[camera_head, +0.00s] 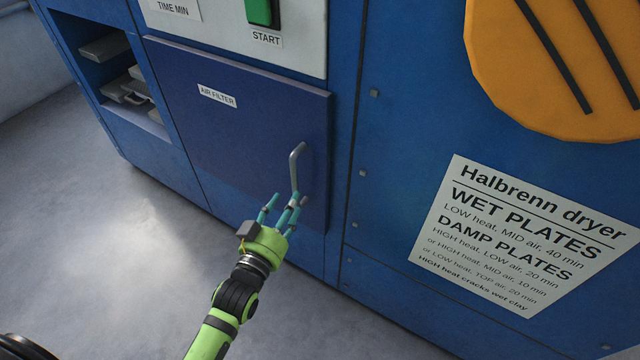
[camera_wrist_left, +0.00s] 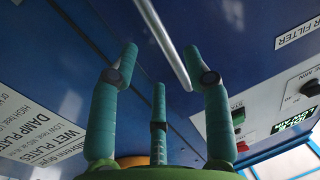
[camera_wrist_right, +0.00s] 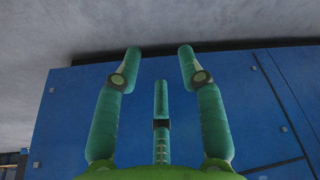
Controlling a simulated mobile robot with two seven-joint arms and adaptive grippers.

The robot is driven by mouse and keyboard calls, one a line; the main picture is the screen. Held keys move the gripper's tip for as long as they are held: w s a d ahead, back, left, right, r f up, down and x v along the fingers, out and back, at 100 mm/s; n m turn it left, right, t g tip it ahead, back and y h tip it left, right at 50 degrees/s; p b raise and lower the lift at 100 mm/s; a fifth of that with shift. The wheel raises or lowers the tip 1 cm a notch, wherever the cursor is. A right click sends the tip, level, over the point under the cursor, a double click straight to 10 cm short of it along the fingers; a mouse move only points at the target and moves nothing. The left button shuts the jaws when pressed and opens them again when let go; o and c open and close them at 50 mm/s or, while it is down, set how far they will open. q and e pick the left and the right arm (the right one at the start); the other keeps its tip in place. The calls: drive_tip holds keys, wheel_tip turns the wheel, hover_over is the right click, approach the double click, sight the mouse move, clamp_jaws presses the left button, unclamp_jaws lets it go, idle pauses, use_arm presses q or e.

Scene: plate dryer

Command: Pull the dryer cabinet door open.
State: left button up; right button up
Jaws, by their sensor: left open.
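The dark blue cabinet door (camera_head: 235,130), labelled AIR FILTER, is on the dryer's front. It looks flat to the front; I cannot tell whether it stands slightly ajar. Its grey bar handle (camera_head: 295,168) is near the right edge. My left gripper (camera_head: 279,207) is open at the handle's lower end. In the left wrist view the handle (camera_wrist_left: 163,42) runs between the spread fingertips (camera_wrist_left: 171,52); contact is unclear. My right gripper shows only in the right wrist view, where its fingers (camera_wrist_right: 160,58) are spread and empty before a blue panel.
An open shelf niche (camera_head: 112,75) with grey pieces is left of the door. A green START button (camera_head: 262,12) is above it. An instruction sign (camera_head: 520,235) and an orange round part (camera_head: 560,70) are on the right. The grey floor (camera_head: 90,240) before the dryer is clear.

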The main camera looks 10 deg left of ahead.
sight(296, 188)
use_arm(q)
drive_tip(key=shift+w+d+b, duration=0.2)
drive_tip(key=shift+w, duration=1.35)
drive_tip(key=shift+w+d+b, duration=0.15)
drive_tip(key=shift+w+d, duration=0.05)
drive_tip(key=shift+w, duration=1.35)
clamp_jaws()
